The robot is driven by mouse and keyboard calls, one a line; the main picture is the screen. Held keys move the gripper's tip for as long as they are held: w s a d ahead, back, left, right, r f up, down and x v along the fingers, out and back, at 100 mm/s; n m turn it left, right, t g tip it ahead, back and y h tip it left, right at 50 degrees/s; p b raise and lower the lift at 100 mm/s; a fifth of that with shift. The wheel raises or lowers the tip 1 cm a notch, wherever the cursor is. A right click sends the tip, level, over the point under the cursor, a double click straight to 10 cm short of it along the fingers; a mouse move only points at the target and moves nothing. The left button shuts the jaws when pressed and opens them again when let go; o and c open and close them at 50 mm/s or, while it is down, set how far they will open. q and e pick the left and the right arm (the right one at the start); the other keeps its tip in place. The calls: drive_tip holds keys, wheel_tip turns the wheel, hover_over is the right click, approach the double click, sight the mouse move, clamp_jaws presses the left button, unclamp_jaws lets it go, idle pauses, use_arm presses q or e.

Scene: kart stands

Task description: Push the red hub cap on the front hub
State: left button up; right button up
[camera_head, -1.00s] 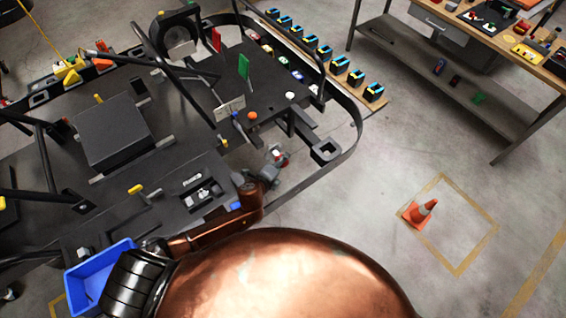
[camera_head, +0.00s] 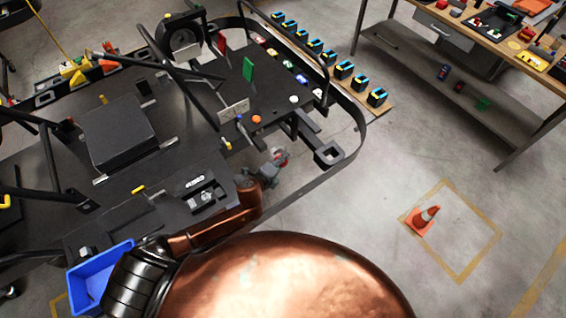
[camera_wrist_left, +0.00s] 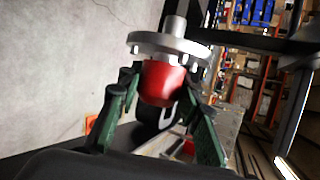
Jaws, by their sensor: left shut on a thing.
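The red hub cap (camera_wrist_left: 163,84) is between the green fingers of my left gripper (camera_wrist_left: 160,95) in the left wrist view. The gripper is shut on it. The front hub (camera_wrist_left: 168,44), a grey metal flange with studs and a short shaft, is directly beyond the cap. The cap's far edge overlaps the flange in the picture; I cannot tell whether it is seated or only touching. In the head view my left gripper (camera_head: 271,168) is beside the kart's front corner, with a bit of red showing at its tip. My right gripper is not in view.
The black kart frame (camera_head: 350,158) curves around the gripper's far side. A blue bin (camera_head: 99,275) is at the lower left. An orange cone (camera_head: 424,219) stands on open floor to the right. A workbench (camera_head: 480,45) is at the upper right.

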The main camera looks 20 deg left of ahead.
use_arm(q)
drive_tip(key=shift+w+a, duration=0.25)
drive_tip(key=shift+a, duration=0.05)
drive_tip(key=o, duration=1)
drive_tip(key=v, duration=1.2)
drive_tip(key=shift+f, duration=0.1)
